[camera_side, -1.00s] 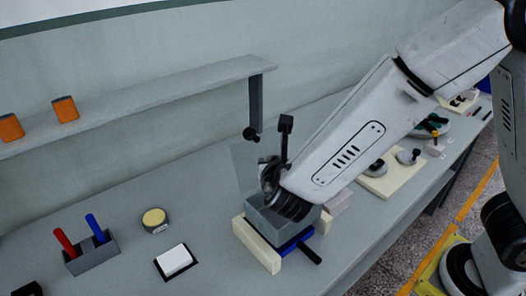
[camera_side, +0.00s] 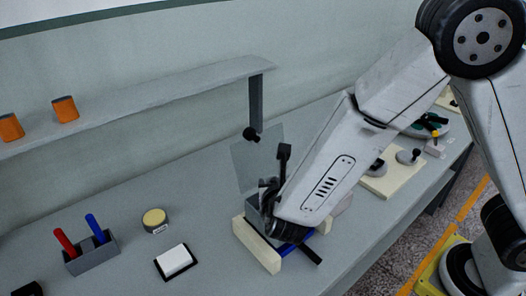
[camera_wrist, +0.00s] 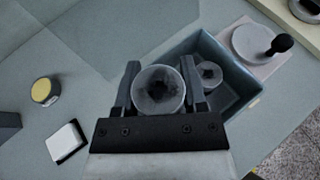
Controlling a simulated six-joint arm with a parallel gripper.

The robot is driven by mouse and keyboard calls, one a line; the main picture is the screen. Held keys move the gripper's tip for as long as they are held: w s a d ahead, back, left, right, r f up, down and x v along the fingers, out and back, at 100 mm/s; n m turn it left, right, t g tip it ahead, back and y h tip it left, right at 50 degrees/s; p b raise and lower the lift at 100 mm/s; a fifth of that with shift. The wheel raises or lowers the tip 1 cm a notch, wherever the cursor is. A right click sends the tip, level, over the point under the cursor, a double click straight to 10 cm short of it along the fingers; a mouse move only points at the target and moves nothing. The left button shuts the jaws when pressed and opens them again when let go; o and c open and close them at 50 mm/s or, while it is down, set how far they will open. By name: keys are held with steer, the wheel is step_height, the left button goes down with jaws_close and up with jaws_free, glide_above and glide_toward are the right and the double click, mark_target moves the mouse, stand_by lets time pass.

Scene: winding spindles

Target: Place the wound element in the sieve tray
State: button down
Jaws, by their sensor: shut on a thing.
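My gripper (camera_wrist: 159,78) is shut on a grey, round, funnel-like wound element (camera_wrist: 158,92), seen end-on between the two dark fingers in the wrist view. In the side view my gripper (camera_side: 269,196) is low at a grey open box (camera_side: 254,219), which my wrist largely covers. The wrist view shows the box (camera_wrist: 237,62) beyond and to the right of the held element; its left part is hidden. A smaller grey round piece (camera_wrist: 208,74) with a dark centre shows inside it. I cannot tell whether the box is the sieve tray, or whether the held element touches it.
Cream rails (camera_side: 258,249) flank the box. A clear panel (camera_side: 252,160) stands behind it, near the shelf post (camera_side: 256,105). A pale plate with a black-knobbed disc (camera_wrist: 262,44) lies beside the box. A yellow-topped tin (camera_side: 155,219) and white block (camera_side: 174,260) are left, with bare bench around them.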

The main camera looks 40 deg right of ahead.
steer(key=shift+f, duration=1)
steer(key=shift+f, duration=0.6)
steer(key=shift+c, duration=0.7)
jaws_free()
steer(key=shift+r, duration=0.15)
steer(key=shift+r, duration=0.4)
steer(key=shift+s+a+r, duration=0.2)
steer(key=v, duration=1.1)
steer(key=shift+s, duration=0.15)
